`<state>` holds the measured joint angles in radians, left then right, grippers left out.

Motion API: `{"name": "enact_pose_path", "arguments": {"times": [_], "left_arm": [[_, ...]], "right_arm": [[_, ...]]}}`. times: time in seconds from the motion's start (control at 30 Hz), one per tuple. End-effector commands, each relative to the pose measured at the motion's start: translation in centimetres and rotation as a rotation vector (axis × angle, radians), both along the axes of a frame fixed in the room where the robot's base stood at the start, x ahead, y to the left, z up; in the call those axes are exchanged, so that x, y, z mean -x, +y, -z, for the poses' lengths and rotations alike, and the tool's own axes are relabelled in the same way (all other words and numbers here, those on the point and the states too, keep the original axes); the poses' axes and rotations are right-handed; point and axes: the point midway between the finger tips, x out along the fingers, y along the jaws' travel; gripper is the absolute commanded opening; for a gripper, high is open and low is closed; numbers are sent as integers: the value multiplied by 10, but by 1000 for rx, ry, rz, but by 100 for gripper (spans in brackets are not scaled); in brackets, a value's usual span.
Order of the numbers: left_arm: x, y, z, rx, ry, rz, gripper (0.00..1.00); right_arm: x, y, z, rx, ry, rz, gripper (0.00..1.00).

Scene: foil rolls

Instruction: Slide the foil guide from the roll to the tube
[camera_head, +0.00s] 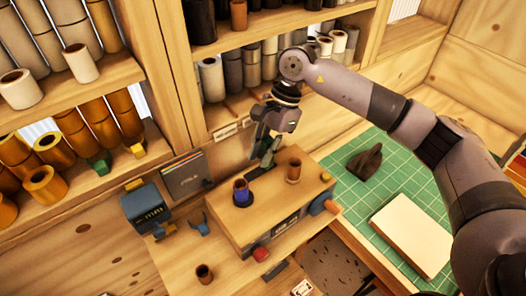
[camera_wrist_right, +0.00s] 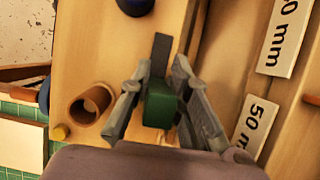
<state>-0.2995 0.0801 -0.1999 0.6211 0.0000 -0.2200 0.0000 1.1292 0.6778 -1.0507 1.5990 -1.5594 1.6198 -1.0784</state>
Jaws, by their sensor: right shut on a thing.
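My right gripper (camera_head: 266,150) is above the back edge of the wooden box, behind the roll and the tube. In the wrist view the gripper (camera_wrist_right: 160,100) is shut on a green block (camera_wrist_right: 160,106) with a flat dark strip (camera_wrist_right: 160,55), probably the foil guide. A roll with a blue lower part (camera_head: 242,193) stands upright on the box. A brown tube (camera_head: 293,170) stands upright to its right, apart from it. The tube also shows in the wrist view (camera_wrist_right: 88,105), left of the gripper. My left gripper is not in view.
The wooden box (camera_head: 255,221) stands on the bench. A blue device (camera_head: 146,208) and a small brown cup (camera_head: 204,273) are to its left. A dark object (camera_head: 364,162) and a pale block (camera_head: 412,236) lie on the green mat (camera_head: 346,191). Shelves of rolls stand behind.

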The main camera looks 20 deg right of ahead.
Motion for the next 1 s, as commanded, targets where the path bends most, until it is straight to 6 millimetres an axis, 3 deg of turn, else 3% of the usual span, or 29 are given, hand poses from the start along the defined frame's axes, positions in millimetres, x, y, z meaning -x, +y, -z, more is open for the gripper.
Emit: {"name": "enact_pose_path", "arguments": {"times": [0.43, 0.73, 1.0], "left_arm": [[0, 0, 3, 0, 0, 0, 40], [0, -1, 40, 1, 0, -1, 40], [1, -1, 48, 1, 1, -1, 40]], "right_arm": [[0, 2, 1, 0, -1, 1, 0], [13, 37, 5, -2, -3, -3, 0], [19, 52, 0, -2, 1, 0, 0]]}}
